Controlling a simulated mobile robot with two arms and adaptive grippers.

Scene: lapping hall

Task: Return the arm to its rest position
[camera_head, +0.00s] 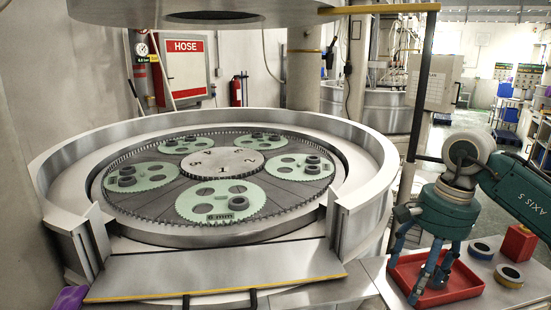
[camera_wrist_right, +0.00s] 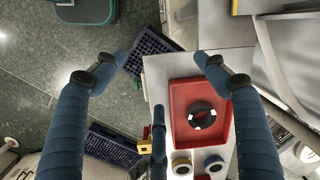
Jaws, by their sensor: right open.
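My right gripper (camera_head: 428,284) hangs at the right of the head view, fingers pointing down over the red tray (camera_head: 474,293). In the right wrist view its fingers (camera_wrist_right: 160,78) are spread wide, with nothing between them. The red tray (camera_wrist_right: 180,92) there holds one dark ring (camera_wrist_right: 201,116) with light marks, apart from the fingers. In the head view the gripper hides part of the tray, and I cannot make out the ring. My left gripper is not in view.
The round lapping machine (camera_head: 370,150) fills the middle, with several green carriers (camera_head: 220,200) holding dark rings. Two rings (camera_head: 481,250) (camera_head: 509,275) and a red block (camera_head: 518,243) lie on the bench beside the tray. A purple thing (camera_head: 68,299) shows at lower left.

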